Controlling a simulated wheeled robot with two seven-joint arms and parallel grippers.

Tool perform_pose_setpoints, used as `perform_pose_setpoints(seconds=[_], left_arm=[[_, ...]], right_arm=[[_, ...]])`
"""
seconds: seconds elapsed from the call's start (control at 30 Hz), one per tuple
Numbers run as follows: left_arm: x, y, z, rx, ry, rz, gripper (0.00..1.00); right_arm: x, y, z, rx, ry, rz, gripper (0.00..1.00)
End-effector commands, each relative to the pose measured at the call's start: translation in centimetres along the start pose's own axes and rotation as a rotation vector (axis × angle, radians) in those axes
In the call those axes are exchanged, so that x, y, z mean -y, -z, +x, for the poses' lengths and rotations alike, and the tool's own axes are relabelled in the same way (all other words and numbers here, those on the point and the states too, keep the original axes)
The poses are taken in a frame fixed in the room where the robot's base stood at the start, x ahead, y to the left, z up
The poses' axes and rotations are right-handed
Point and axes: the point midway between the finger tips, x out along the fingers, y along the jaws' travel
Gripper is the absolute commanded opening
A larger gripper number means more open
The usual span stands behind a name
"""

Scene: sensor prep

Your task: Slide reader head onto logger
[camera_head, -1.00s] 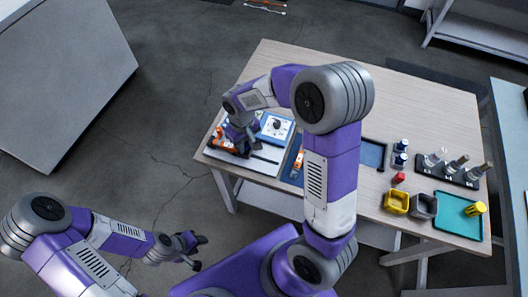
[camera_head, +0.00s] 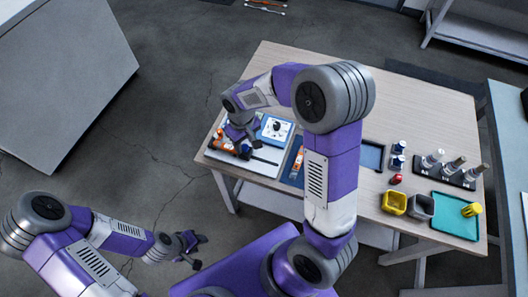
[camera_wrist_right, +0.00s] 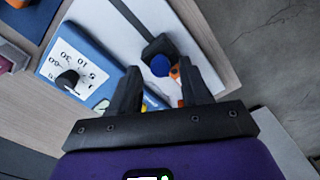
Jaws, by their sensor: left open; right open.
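My right gripper (camera_head: 240,141) is over the white board (camera_head: 268,164) at the table's left end. In the right wrist view its two dark fingers (camera_wrist_right: 163,92) are apart and empty. Beyond the fingertips is a black block with a round blue face (camera_wrist_right: 160,65), at the end of a black strip (camera_wrist_right: 131,20). Orange parts (camera_wrist_right: 176,71) show beside it, partly hidden by a finger. I cannot tell for sure which part is the reader head and which the logger. My left gripper (camera_head: 195,249) is open and empty, off the table at lower left.
A blue-framed dial timer (camera_head: 276,128) stands close beside the right gripper. Another orange item (camera_head: 297,160) lies on a blue mat. Farther right are yellow (camera_head: 394,203) and grey bins, bottles, a black rack (camera_head: 450,171) and a teal tray (camera_head: 449,222).

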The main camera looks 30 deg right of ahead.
Motion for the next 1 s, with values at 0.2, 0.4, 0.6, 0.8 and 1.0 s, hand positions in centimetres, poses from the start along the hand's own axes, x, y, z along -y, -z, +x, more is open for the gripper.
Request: perform_pose_setpoints(seconds=[0.2, 0.4, 0.6, 0.8, 1.0], left_arm=[[-0.6, -0.1, -1.5, 0.000, 0.000, 0.000, 0.43], [-1.0, -0.1, -2.6, 0.000, 0.000, 0.000, 0.43], [-1.4, -0.2, -3.7, 0.000, 0.000, 0.000, 0.43], [-1.6, -0.2, -4.1, 0.000, 0.000, 0.000, 0.43], [-1.5, -0.2, -4.0, 0.000, 0.000, 0.000, 0.43]], right_arm=[[0.0, 0.0, -1.9, -0.001, 0.000, 0.000, 0.47], [0.0, 0.0, -3.3, -0.002, 0.000, 0.000, 0.47], [0.0, 0.0, -4.7, -0.001, 0.000, -0.001, 0.47], [0.0, 0.0, -5.2, 0.000, 0.000, -0.001, 0.47], [0.0, 0.0, -5.1, 0.000, 0.000, 0.000, 0.47]])
